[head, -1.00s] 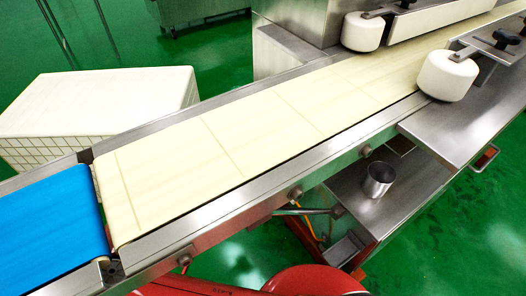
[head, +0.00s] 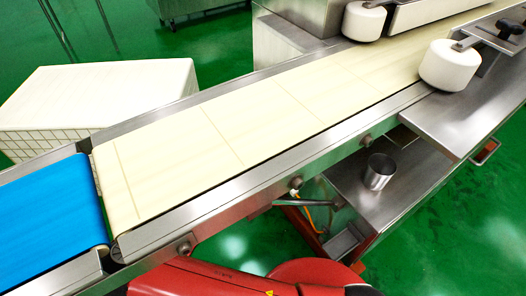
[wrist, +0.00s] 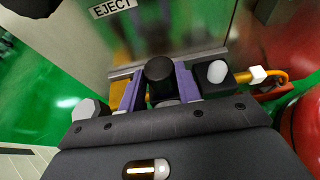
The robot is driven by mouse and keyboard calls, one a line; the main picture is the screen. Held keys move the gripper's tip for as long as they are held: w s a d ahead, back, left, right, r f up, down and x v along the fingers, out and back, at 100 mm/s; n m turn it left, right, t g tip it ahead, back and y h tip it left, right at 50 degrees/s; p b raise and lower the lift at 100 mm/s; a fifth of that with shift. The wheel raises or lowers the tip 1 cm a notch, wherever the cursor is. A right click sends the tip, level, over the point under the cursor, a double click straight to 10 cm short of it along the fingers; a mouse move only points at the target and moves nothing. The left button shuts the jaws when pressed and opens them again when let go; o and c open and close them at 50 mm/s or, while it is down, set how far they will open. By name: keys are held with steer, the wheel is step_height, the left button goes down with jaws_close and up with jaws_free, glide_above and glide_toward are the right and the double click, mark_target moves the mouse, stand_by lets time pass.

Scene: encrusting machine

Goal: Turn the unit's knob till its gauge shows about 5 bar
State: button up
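In the wrist view the two purple fingers of my gripper (wrist: 160,88) stand on either side of a dark upright cylinder, which looks like the unit's knob (wrist: 159,69). The knob sits between the fingers, close to both. I cannot tell whether they press on it. A black block with a pale rounded face (wrist: 217,72) sits just right of the right finger. A whitish faceted round part (wrist: 88,108) shows left of the left finger. No gauge dial or needle can be read. My gripper is out of sight in the head view.
A conveyor with a cream belt (head: 285,105) and a blue belt (head: 45,222) crosses the head view. A metal cup (head: 379,172) stands on a steel shelf (head: 405,190) below it. An orange cable (wrist: 275,74) and an EJECT label (wrist: 112,8) are near my gripper.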

steer(key=shift+c, duration=1.4)
steer(key=shift+w+a+m+g+h+p, duration=0.15)
steer(key=shift+m+g+h+p, duration=0.35)
steer(key=shift+m+g, duration=0.35)
steer(key=o, duration=1)
steer(key=shift+c, duration=0.2)
steer(key=v, duration=0.8)
